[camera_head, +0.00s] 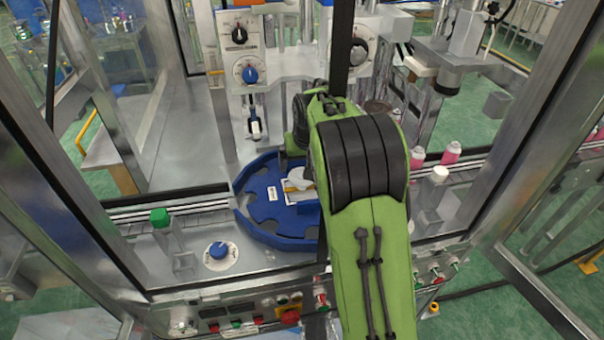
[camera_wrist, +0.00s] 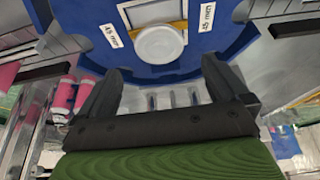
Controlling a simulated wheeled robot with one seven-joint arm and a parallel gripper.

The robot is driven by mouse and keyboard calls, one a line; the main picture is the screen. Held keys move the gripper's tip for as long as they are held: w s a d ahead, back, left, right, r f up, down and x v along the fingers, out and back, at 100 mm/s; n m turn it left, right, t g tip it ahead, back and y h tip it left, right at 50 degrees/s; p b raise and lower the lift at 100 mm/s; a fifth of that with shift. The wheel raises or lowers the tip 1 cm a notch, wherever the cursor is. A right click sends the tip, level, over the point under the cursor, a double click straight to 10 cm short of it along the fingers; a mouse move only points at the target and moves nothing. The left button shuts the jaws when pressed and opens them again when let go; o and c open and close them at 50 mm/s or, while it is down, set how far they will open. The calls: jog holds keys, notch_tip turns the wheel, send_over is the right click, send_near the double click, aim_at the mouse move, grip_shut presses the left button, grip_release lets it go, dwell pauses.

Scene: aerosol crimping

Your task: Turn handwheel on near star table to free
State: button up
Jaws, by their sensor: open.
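The blue star table (camera_head: 262,232) stands in the machine, a round plate with notches in its rim. It also fills the top of the wrist view (camera_wrist: 235,35). A round white handwheel (camera_wrist: 160,44) sits near its middle, beside a yellow-edged plate and two "mm" labels. In the head view, part of the white piece (camera_head: 298,180) shows, the rest hidden by my green arm. My gripper (camera_wrist: 160,88) is open and empty. Its two dark fingers are apart, with the handwheel beyond the tips, between them in the picture. I see no contact.
Pink cans (camera_head: 452,152) stand on the right. Upper dial heads (camera_head: 245,70) hang behind. Metal frame posts (camera_head: 105,200) flank both sides.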

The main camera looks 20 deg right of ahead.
aim_at(302, 182)
jog(key=x, duration=0.6)
jog(key=shift+f, duration=0.2)
jog(key=shift+s, duration=0.1)
jog(key=c, duration=1)
jog(key=n, duration=0.1)
jog(key=n+y, duration=0.1)
jog(key=n, duration=0.1)
jog(key=n+y, duration=0.1)
jog(key=shift+d+r+n, duration=0.1)
jog(key=shift+d+n, duration=0.2)
jog(key=shift+d+n+g+y+p, duration=0.15)
jog(key=shift+n+y+p, duration=0.3)
jog(key=shift+n, duration=0.6)
jog(key=shift+a+n+g+y+p, duration=0.1)
jog(key=shift+n+g+y+p, duration=0.3)
jog(key=shift+n, duration=0.65)
jog(key=shift+t, duration=0.25)
